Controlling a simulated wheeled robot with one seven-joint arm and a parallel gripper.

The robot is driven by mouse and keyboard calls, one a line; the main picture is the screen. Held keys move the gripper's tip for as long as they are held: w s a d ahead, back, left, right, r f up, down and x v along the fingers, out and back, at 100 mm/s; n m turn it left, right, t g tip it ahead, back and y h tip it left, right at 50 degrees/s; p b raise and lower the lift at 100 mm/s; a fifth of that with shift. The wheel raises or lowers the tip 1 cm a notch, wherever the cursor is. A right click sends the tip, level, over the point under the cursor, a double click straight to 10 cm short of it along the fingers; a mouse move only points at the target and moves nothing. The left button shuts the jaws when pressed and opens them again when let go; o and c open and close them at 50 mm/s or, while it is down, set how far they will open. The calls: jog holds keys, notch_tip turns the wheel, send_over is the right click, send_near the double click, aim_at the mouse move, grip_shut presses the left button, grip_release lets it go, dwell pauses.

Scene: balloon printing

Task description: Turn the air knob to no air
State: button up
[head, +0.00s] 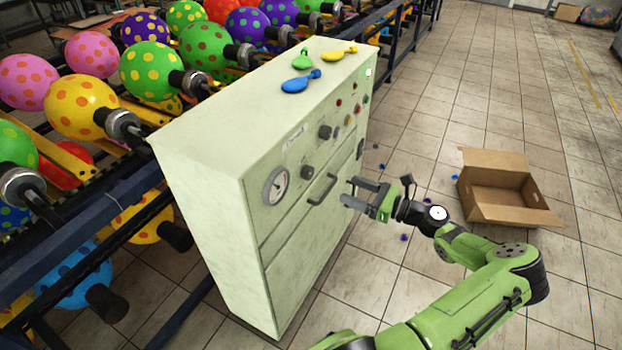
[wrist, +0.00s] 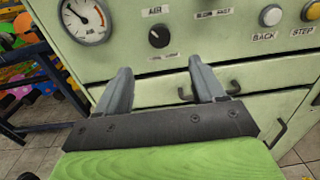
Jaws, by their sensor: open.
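The air knob (wrist: 158,36) is a round black knob under an "AIR" label on the pale green cabinet's front panel. Its white pointer mark is tilted toward the upper left. In the head view the knob (head: 307,172) sits right of the gauge. My gripper (wrist: 161,78) is open, with nothing between its fingers. It is in front of the panel, below the knob and apart from it. In the head view my gripper (head: 349,191) is close to the drawer handle (head: 322,188); I cannot tell whether they touch.
A round gauge (wrist: 84,20) is left of the knob. A second black knob (head: 325,132) and several buttons are further right. Deflated balloons (head: 300,81) lie on the cabinet top (head: 230,95). An open cardboard box (head: 500,190) stands on the floor. Racks of inflated balloons (head: 150,70) stand behind.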

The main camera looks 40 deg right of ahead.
aim_at(311, 175)
jog(key=b+x, duration=0.2)
jog(key=x, duration=1)
jog(key=shift+a, duration=0.15)
jog(key=c, duration=1.1)
jog(key=shift+o, duration=0.2)
